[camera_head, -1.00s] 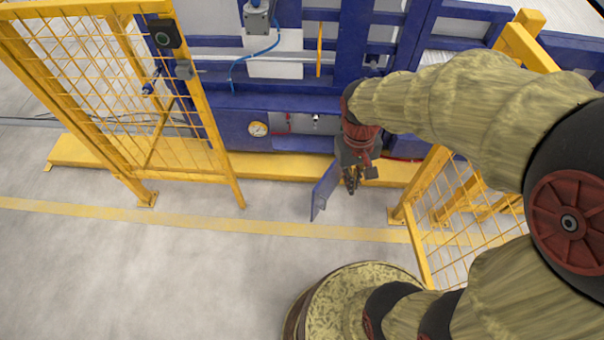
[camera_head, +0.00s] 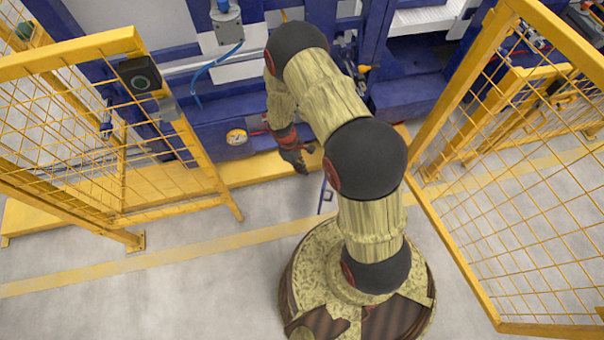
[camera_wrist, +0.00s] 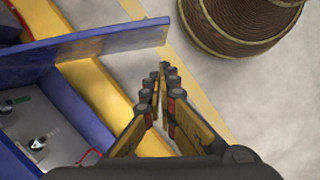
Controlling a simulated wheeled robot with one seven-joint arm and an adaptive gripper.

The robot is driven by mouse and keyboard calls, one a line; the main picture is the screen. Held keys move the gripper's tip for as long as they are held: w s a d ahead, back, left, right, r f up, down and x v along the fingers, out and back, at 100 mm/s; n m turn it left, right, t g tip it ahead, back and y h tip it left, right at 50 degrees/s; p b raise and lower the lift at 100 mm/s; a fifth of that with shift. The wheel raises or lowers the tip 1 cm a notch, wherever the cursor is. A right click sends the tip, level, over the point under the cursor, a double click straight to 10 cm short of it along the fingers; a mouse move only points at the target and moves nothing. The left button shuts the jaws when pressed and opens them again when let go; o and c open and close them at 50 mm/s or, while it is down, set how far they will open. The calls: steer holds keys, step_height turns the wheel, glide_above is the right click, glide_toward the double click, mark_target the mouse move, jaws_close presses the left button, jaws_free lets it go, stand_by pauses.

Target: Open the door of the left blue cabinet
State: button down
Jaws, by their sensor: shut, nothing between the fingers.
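The blue cabinet (camera_head: 213,137) stands low behind my arm, with a round gauge on its front. In the wrist view its blue frame (camera_wrist: 75,115) surrounds a grey inner panel with knobs and fittings, open to view. Its blue door (camera_wrist: 115,40) stands swung out from the frame. In the head view my arm hides most of the door, and only a thin blue piece (camera_head: 325,197) shows. My gripper (camera_wrist: 164,72) is shut and empty, close to the door's free end on the open side. It also shows in the head view (camera_head: 302,170), pointing down.
A yellow base beam (camera_head: 250,168) runs along the floor before the cabinet. Yellow mesh fences stand at the left (camera_head: 100,130) and the right (camera_head: 500,180). Bare grey floor (camera_head: 150,280) lies at the front left. My round base shows in both views.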

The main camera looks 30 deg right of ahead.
steer(key=s+d+f+n+b, duration=0.1)
steer(key=s+d+f+b, duration=0.2)
steer(key=f, duration=0.6)
steer(key=shift+d+f+b, duration=0.25)
steer(key=shift+d+b, duration=0.5)
steer(key=shift+b, duration=0.35)
steer(key=shift+s, duration=0.15)
